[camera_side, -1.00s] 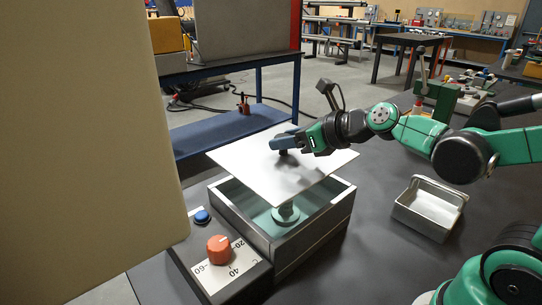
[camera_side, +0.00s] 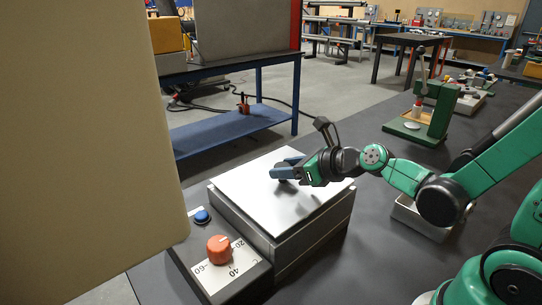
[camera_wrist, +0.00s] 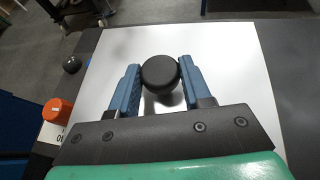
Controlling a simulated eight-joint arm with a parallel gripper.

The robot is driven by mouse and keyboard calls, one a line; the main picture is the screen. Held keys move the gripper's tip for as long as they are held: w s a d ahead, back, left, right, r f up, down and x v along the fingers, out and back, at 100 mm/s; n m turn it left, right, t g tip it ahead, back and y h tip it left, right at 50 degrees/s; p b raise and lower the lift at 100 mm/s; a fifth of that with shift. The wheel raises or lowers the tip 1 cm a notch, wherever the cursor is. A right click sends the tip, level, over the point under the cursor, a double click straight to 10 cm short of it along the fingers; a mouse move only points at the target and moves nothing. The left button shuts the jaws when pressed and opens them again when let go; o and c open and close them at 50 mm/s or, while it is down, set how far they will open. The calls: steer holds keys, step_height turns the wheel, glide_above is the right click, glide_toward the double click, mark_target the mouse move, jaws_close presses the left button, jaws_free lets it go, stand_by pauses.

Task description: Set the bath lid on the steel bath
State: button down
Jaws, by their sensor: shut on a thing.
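The bath lid (camera_side: 262,201) is a flat pale plate with a round black knob (camera_wrist: 160,73) in its middle. It lies level over the top of the steel bath (camera_side: 312,234) and covers its opening. In the side view no clear gap shows between lid and rim, though I cannot tell exact contact on the far edges. My gripper (camera_side: 283,172) is shut on the knob, and the wrist view shows a blue finger on each side of it. The inside of the bath is hidden under the lid.
A control box with an orange dial (camera_side: 219,249) and a blue button (camera_side: 202,217) adjoins the bath's left side. A metal tray (camera_side: 421,218) stands to the right, partly behind my arm. A green stand (camera_side: 424,112) is farther back. Dark table between is clear.

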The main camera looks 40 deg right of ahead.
steer(key=shift+f, duration=0.55)
steer(key=shift+c, duration=1.5)
jaws_free()
